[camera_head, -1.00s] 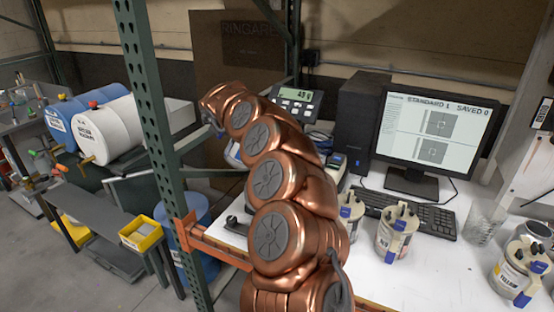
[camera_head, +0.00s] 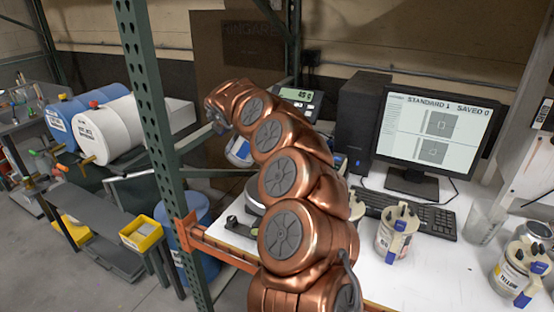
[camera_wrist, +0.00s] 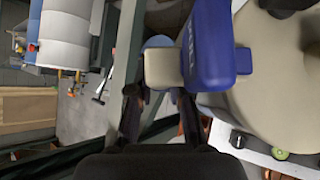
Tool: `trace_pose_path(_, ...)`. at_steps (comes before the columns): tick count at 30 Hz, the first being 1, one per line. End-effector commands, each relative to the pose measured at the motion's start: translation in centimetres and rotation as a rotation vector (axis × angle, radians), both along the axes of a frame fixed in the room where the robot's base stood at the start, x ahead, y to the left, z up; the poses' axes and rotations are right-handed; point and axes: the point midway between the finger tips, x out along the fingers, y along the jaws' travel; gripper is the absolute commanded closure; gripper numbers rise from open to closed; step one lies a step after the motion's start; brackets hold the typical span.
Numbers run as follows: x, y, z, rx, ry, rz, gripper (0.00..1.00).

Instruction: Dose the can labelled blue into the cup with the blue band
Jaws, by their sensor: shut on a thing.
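My gripper (camera_wrist: 160,115) is shut on the blue and cream handle (camera_wrist: 212,55) of a can. The can's large cream body (camera_wrist: 275,95) fills the right of the wrist view. The lettering on the handle is too unclear to read. In the head view the held can (camera_head: 238,152) shows only in part, left of my arm and above the bench; my gripper is mostly hidden there. A round scale pan (camera_head: 254,196) shows below and right of the can, partly behind my arm. I cannot make out the cup with the blue band in either view.
A scale display (camera_head: 300,98) stands behind my arm. Cans (camera_head: 393,235) and (camera_head: 518,270), the latter labelled yellow, stand on the white bench. A clear beaker (camera_head: 482,222), keyboard (camera_head: 415,214) and monitor (camera_head: 437,130) are on the right. A green rack post (camera_head: 158,130) stands close left.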

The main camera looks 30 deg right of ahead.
Motion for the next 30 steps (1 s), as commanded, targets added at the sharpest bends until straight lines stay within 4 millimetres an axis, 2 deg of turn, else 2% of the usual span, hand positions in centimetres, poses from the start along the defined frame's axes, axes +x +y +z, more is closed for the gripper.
trace_pose_path(30,-0.5,-0.5,1.6,0.035,-0.041,0.001,1.0)
